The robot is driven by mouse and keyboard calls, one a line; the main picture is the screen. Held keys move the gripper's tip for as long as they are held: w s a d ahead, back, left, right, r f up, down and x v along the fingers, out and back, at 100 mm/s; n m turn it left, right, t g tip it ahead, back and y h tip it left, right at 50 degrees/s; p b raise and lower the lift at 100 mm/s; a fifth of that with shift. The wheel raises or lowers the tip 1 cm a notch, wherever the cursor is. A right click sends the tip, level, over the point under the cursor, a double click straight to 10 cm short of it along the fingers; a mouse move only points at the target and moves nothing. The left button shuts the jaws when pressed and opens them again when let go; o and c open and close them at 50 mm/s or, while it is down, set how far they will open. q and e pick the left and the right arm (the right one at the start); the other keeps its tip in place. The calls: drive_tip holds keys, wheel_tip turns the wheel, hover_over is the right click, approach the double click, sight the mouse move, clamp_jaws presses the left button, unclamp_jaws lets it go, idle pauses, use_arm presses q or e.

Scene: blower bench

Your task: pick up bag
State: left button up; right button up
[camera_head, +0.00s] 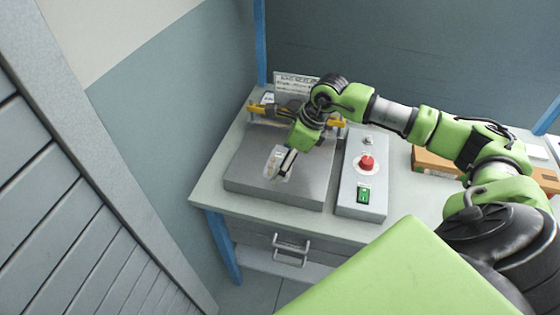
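A small, pale, see-through bag (274,160) is over the flat grey plate (250,186) of the bench unit. My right gripper (287,163) reaches in from the right and points down at the plate. Its dark fingertips are right at the bag and overlap it in the picture. I cannot tell whether the fingers are closed on the bag or just beside it, nor whether the bag touches the plate. My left gripper is not in view.
A grey control box with a red button (366,162) and a green switch (363,195) stands right of the plate. Behind the plate are yellow fittings (262,109) and a white sign (292,83). A cardboard box (430,160) lies farther right. A slatted grey panel (60,200) stands at left.

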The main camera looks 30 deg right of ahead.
drive_tip(key=c, duration=1.2)
drive_tip(key=shift+c, duration=0.2)
